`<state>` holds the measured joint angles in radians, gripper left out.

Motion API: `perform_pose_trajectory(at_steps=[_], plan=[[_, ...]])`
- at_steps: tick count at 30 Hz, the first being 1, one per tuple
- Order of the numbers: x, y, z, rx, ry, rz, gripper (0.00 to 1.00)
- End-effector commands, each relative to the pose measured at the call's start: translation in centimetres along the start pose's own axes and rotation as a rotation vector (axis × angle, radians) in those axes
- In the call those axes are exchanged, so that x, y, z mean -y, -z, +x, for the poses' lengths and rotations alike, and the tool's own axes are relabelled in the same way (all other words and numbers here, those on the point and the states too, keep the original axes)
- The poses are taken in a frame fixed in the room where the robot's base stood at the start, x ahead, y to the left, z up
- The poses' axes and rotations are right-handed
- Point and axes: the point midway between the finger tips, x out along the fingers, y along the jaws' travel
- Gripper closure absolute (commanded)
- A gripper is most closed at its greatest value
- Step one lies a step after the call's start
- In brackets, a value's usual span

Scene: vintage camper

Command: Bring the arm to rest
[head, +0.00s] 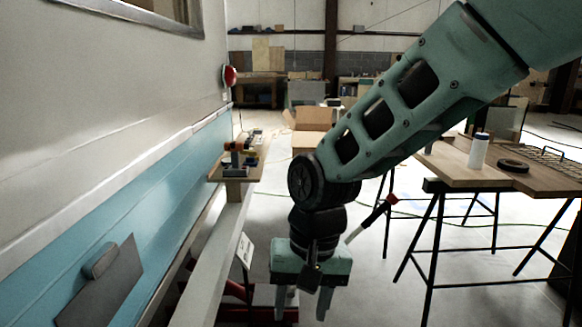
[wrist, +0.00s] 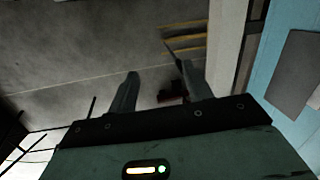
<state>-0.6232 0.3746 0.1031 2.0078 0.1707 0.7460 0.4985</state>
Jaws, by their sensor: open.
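My gripper (head: 303,303) hangs at the end of my green arm, pointing down at the lower middle of the head view. Its two fingers are apart with nothing between them. In the wrist view my gripper (wrist: 160,90) also shows open and empty, with grey floor beyond its fingers. The arm reaches in from the upper right of the head view and bends down at a black joint.
The white and blue camper wall (head: 150,185) runs along the left. A small wooden shelf (head: 215,172) with several items juts from it. A wooden table (head: 455,170) with a white bottle (head: 479,151) stands at right. A cardboard box (head: 310,118) is farther back. Floor between is mostly clear.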

Motion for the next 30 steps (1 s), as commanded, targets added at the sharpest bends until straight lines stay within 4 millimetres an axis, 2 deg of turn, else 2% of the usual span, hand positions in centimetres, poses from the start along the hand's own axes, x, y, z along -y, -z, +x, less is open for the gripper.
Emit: perform_pose_trajectory(at_steps=[1, 6, 16, 18, 23, 30], plan=[[-1.3, -2.1, -1.1, -0.006, 0.003, -0.066, 0.5], [-5.0, -8.1, -2.6, -0.024, -0.018, -0.285, 0.5], [-11.2, -15.8, -2.5, -0.054, -0.109, -0.576, 0.5], [-10.8, -15.9, -4.6, -0.051, -0.108, -0.582, 0.5], [-10.3, -16.1, -7.5, -0.05, -0.107, -0.578, 0.5], [-9.5, -16.4, -13.1, -0.05, -0.106, -0.575, 0.5]])
